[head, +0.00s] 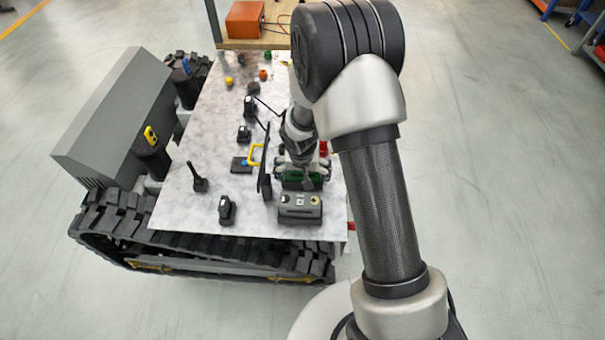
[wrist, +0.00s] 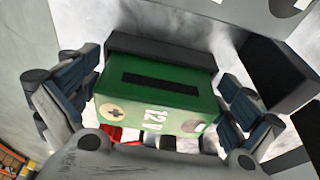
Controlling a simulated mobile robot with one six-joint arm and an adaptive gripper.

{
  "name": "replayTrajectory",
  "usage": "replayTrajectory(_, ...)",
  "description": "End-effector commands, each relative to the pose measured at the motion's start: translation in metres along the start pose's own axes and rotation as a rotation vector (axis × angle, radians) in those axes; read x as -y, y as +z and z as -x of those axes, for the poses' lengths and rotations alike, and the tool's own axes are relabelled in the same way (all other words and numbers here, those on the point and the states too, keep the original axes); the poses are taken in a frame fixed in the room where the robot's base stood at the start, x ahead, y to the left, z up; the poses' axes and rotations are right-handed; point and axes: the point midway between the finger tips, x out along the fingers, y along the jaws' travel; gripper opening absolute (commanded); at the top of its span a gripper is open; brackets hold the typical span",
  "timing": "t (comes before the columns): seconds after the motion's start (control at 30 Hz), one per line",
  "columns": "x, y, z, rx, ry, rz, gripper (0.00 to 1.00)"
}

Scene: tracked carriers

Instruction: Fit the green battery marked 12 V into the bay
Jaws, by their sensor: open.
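The green battery (wrist: 155,95) lies between the spread fingers of my gripper (wrist: 152,92) in the wrist view. I cannot make out the bay clearly.
An upright black panel (head: 265,170) stands close on the left. Several small black parts dot the pale deck (head: 185,215). An orange box (head: 245,19) sits at the back.

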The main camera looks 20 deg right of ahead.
Motion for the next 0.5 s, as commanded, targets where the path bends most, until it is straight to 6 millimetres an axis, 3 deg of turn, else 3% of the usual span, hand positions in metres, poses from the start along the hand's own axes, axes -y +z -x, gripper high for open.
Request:
replayTrajectory(0.27,0.000,-0.001,0.005,-0.001,0.000,0.000,1.00)
replayTrajectory(0.5,0.001,-0.003,0.052,-0.004,-0.002,0.000,1.00)
